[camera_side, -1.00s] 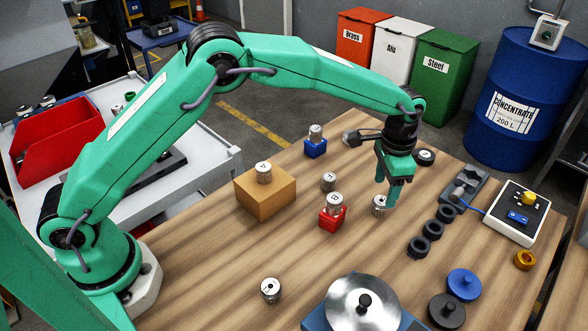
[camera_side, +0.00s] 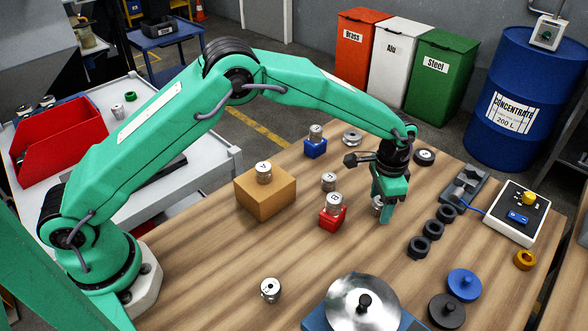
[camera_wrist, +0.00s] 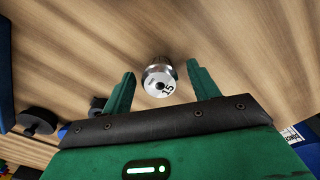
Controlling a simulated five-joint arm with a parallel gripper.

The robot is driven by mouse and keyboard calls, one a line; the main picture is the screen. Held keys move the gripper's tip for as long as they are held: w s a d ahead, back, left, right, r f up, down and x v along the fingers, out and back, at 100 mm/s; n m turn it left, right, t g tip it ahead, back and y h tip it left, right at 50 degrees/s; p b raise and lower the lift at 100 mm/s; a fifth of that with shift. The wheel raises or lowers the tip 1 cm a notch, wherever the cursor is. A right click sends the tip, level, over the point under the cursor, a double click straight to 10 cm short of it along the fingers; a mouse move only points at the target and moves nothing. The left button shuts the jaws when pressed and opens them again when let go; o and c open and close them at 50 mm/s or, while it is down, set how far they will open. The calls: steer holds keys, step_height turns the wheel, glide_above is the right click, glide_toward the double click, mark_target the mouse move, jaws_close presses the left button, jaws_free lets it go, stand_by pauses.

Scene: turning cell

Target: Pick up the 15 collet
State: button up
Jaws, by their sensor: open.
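The 15 collet (camera_wrist: 158,82) is a small silver cylinder with a dark bore and "15" on its end face. In the wrist view it stands on the wood table between the two green fingers of my gripper (camera_wrist: 160,88), with a gap on each side. In the side view the collet (camera_side: 376,205) is mostly hidden behind my gripper (camera_side: 384,212), which points down at it. My gripper is open and holds nothing.
A red block (camera_side: 332,220) with a collet on top stands left of my gripper. A loose collet (camera_side: 328,182) is behind it. Several black rings (camera_side: 432,229) lie to the right. A wooden block (camera_side: 265,195) stands further left.

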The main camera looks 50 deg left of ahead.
stand_by(0.3)
steer(key=c, duration=1.1)
steer(key=shift+r, duration=0.1)
steer(key=shift+r, duration=0.65)
steer(key=r, duration=0.3)
steer(key=shift+s+d+r, duration=0.15)
steer(key=shift+s+d, duration=0.1)
steer(key=shift+s, duration=0.05)
steer(key=s+d+r, duration=0.6)
steer(key=s, duration=0.3)
steer(key=shift+r, duration=0.15)
